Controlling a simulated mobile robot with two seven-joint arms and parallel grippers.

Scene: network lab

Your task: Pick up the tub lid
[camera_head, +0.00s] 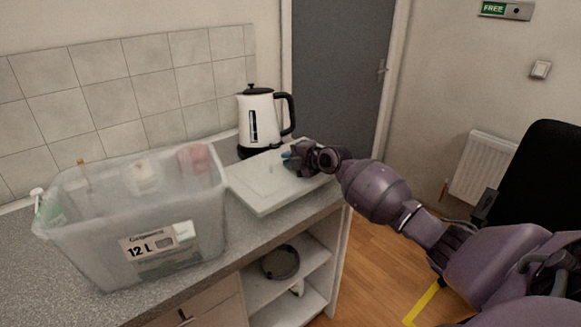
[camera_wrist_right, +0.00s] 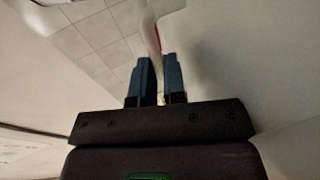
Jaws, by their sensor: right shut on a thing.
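The tub lid (camera_head: 258,190) is a pale, whitish rectangular panel over the counter, between the clear tub and the kettle. I cannot tell whether it is resting on the counter or slightly raised. My right gripper (camera_head: 293,158) is at the lid's far right edge, shut on it. In the right wrist view the two blue fingers (camera_wrist_right: 160,82) close around a thin pale rim (camera_wrist_right: 152,32). The clear plastic tub (camera_head: 95,235), labelled 12 L, stands open to the left with several items inside. My left gripper is not in view.
A white kettle (camera_head: 260,122) with a black handle stands just behind the lid and close to my gripper. Open shelves below the counter hold a dark round pan (camera_head: 280,262). A tiled wall (camera_head: 120,75) bounds the counter at the back.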

